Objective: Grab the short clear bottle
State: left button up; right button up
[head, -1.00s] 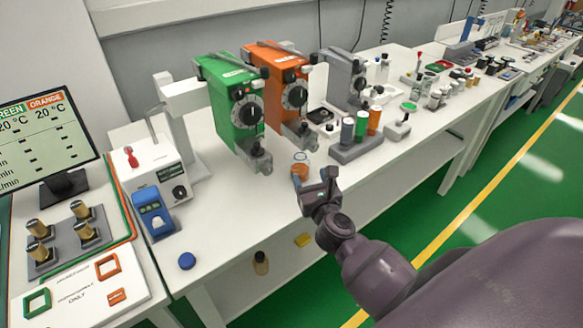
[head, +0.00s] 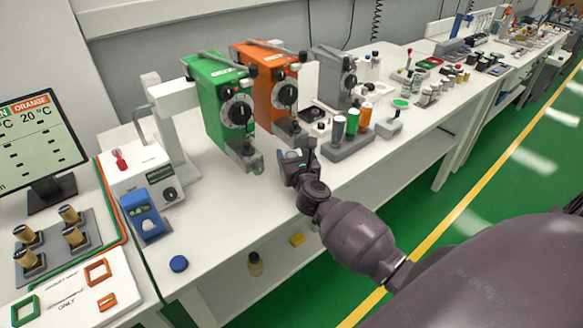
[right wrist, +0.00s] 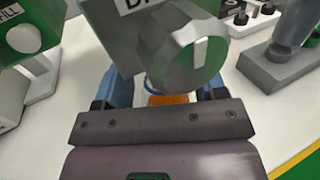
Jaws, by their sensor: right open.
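A short clear bottle with orange in its lower part (right wrist: 172,99) shows between my right gripper's fingers in the right wrist view. Its upper part is hidden behind a grey dial there, and its base behind my gripper's palm. My right gripper (head: 297,152) is open, low over the white bench in front of the orange vaporizer. In the right wrist view its fingers (right wrist: 163,90) stand on both sides of the bottle; I cannot tell whether they touch it. In the head view the gripper covers most of the bottle. My left gripper is not in view.
The green vaporizer (head: 216,100) and orange vaporizer (head: 263,85) stand close behind the gripper. A grey rack (head: 348,146) with coloured vials stands just right.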

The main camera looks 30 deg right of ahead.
jog(key=shift+w+d, duration=0.2)
jog(key=shift+w, duration=0.35)
jog(key=shift+s, duration=0.1)
grip_shut()
